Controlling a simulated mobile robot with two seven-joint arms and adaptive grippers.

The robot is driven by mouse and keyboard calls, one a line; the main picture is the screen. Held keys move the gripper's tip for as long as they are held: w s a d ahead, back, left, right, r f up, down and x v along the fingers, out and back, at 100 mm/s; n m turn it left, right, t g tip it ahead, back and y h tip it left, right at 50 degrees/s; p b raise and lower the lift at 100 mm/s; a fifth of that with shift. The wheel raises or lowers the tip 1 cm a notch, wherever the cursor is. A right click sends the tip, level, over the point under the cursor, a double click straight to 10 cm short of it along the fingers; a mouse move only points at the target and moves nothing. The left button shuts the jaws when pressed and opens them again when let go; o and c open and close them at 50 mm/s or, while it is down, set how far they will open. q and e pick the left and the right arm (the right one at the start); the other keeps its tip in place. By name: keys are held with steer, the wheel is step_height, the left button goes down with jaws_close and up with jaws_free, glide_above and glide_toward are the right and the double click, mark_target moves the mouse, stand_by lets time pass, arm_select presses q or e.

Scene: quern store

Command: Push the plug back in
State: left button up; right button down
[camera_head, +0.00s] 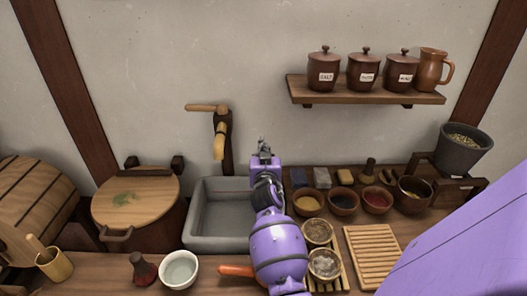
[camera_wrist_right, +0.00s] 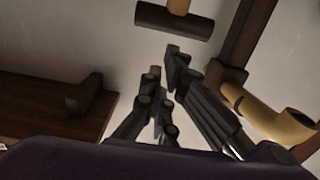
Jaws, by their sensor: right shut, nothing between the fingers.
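I cannot make out a plug for certain. The grey stone sink (camera_head: 195,240) stands at the middle back, under a wooden tap (camera_head: 219,146) on the wall. The part of the sink's right side behind my arm is hidden. My right gripper (camera_head: 263,149) is shut and empty, above the right rear of the sink and right of the tap. In the right wrist view its dark fingers (camera_wrist_right: 166,82) are close together with nothing between them. The tan tap spout (camera_wrist_right: 284,122) shows to their right, apart from them. My left gripper is not in view.
A lidded tub (camera_head: 135,200) stands left of the sink. A white bowl (camera_head: 179,284) and a dark red stopper-like piece (camera_head: 143,269) are in front. Small bowls, a slatted board (camera_head: 373,256) and a pot (camera_head: 458,150) crowd the right. A shelf (camera_head: 365,93) holds jars above.

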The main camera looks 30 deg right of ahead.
steer(key=shift+f, duration=0.3)
steer(key=shift+w, duration=0.1)
